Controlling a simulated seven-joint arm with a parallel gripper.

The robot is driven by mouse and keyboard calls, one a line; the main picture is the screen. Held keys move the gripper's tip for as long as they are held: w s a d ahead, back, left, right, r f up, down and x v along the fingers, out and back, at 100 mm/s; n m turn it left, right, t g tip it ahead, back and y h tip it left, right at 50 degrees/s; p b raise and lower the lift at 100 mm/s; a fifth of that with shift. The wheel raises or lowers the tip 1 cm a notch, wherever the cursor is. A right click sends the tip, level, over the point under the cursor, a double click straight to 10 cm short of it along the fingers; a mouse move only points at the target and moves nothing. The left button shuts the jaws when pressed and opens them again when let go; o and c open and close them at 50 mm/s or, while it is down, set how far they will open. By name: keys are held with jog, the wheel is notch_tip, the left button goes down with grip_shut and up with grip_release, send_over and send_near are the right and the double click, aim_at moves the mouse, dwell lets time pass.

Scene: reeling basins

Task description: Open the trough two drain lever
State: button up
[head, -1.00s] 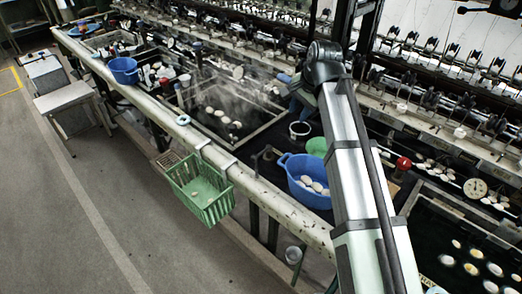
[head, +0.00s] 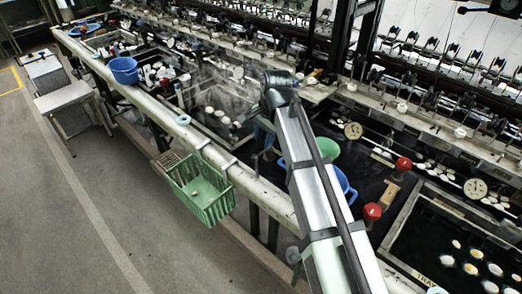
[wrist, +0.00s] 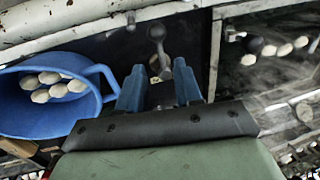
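A grey metal lever with a round knob (wrist: 157,33) stands on the dark bench top in the wrist view, just beyond and between my fingertips. I take it for the drain lever; no label on it is readable. It also shows as a small bent lever in the head view (head: 257,160), beside the front rail. My gripper (wrist: 160,82) has two blue fingers, spread apart with nothing seen clamped between them. In the head view my gripper (head: 263,135) points down beside the lever, partly hidden by my wrist. I cannot tell whether it touches the lever.
A blue basin with cocoons (wrist: 98,104) lies left of my fingers in the wrist view. A trough with cocoons (wrist: 285,88) lies right. In the head view, a green crate (head: 203,188) hangs on the front rail (head: 285,208), and red knobs (head: 372,211) stand right of my arm.

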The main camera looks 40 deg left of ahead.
aim_at(260, 154)
jog(key=shift+a+f, duration=0.2)
jog(key=shift+f, duration=0.9)
jog(key=shift+a+f, duration=0.25)
jog(key=shift+f, duration=0.8)
jog(key=shift+a+f, duration=0.2)
jog(key=shift+f, duration=0.9)
grip_shut()
jog(key=shift+s, duration=0.2)
